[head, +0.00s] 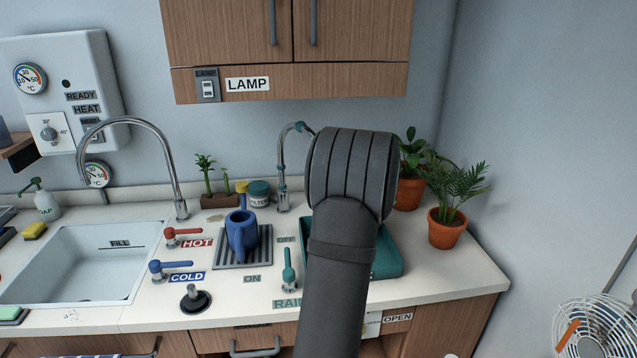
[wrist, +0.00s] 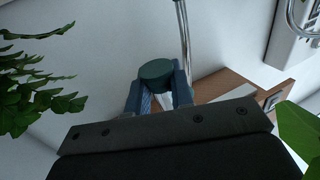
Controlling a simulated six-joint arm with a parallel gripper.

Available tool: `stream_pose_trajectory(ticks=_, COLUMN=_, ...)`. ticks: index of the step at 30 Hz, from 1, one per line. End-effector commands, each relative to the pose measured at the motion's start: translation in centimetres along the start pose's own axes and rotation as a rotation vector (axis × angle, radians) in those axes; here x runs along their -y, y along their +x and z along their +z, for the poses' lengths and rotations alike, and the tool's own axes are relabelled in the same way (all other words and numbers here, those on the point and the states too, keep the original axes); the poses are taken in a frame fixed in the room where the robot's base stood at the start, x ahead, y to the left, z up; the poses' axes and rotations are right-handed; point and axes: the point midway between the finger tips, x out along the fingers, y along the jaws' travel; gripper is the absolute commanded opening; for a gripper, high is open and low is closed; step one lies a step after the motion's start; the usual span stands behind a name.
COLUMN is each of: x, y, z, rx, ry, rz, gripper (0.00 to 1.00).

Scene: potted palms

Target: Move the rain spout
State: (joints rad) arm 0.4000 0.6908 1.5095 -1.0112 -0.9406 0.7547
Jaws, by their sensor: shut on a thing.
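The rain spout (head: 281,170) is a slim chrome pipe with teal fittings, rising from the back of the counter. In the head view its arch bends right and its far end is hidden behind my arm. In the wrist view my gripper (wrist: 158,86) is shut around a teal cylinder (wrist: 156,68), which looks like the spout's end piece. A chrome pipe (wrist: 184,40) shows just behind it. My gripper's fingers are hidden in the head view by my own wrist.
A teal tray (head: 389,264) lies under my arm, partly hidden. Potted palms (head: 446,232) stand to its right. A teal lever (head: 289,272) stands in front, and a blue watering can (head: 241,232) sits on a ridged mat left of it. A sink (head: 85,262) and taller chrome faucet (head: 172,165) are farther left.

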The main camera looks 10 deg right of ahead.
Motion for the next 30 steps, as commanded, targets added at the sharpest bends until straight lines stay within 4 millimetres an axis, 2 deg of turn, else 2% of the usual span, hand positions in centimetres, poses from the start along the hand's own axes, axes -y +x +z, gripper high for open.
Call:
stream_pose_trajectory(ticks=6, x=-0.83, y=0.17, z=-0.15, rx=-0.003, ry=-0.001, rz=0.002, gripper=0.0)
stream_pose_trajectory(ticks=17, x=-1.08, y=0.19, z=-0.25, rx=-0.004, ry=-0.001, rz=0.007, gripper=0.0)
stream_pose_trajectory(ticks=18, x=-1.1, y=0.19, z=-0.27, rx=-0.004, ry=-0.001, rz=0.007, gripper=0.25)
stream_pose_trajectory(ticks=21, x=-1.07, y=0.19, z=-0.24, rx=-0.003, ry=-0.001, rz=0.007, gripper=0.41)
stream_pose_trajectory(ticks=30, x=-0.88, y=0.03, z=-0.09, rx=-0.001, ry=0.0, rz=0.003, gripper=0.41)
